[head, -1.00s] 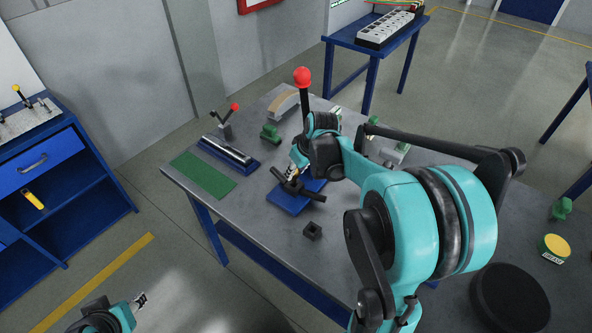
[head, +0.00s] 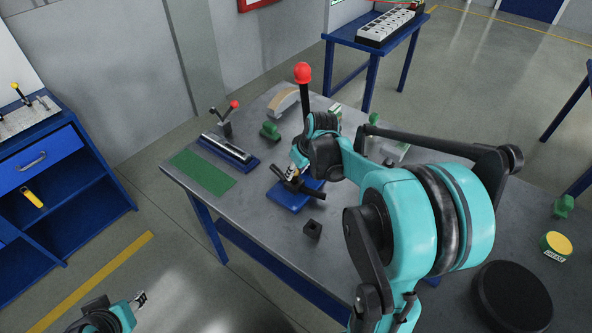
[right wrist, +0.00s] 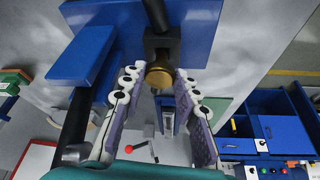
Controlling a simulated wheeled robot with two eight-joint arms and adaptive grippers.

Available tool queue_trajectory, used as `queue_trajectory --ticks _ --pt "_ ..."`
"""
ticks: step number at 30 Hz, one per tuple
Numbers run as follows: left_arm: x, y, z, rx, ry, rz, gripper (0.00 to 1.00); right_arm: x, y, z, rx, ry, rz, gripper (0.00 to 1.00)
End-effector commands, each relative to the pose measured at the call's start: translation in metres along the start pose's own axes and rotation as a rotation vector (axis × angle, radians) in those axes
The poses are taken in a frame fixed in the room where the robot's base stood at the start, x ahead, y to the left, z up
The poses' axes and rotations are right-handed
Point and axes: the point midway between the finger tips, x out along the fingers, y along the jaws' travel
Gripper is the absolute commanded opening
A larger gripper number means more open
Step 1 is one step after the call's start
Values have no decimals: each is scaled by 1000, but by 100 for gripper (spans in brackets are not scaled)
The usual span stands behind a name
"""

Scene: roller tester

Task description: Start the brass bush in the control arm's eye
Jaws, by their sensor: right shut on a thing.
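The control arm (head: 298,184) is a black bar lying on a blue fixture (head: 286,199) on the grey bench. In the right wrist view its eye end (right wrist: 161,45) is a dark block in front of the fingers. The brass bush (right wrist: 159,76) is a short gold-coloured round piece at the eye, between my right fingertips. My right gripper (head: 293,170) is shut on the bush; it also shows in the right wrist view (right wrist: 158,84). I cannot tell how far the bush sits in the eye. My left gripper (head: 140,297) hangs low at the left, away from the bench, too small to read.
A red-knobbed lever (head: 303,74) stands behind the fixture. A small black block (head: 312,229) is in front of it. A green mat (head: 202,173) and a blue-based rail (head: 229,151) lie to the left. The bench front left is clear.

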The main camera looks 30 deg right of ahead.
Motion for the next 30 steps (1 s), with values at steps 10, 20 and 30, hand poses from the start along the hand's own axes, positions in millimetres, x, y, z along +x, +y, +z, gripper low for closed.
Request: queue_trajectory --ticks 10,20,30 --pt "-1 0 0 0 0 0 40 0 0 0 0 0 0 0" --pt "1 0 1 0 0 0 40 3 0 1 0 0 0 0" --pt "2 0 2 0 0 0 40 5 0 2 0 0 0 54"
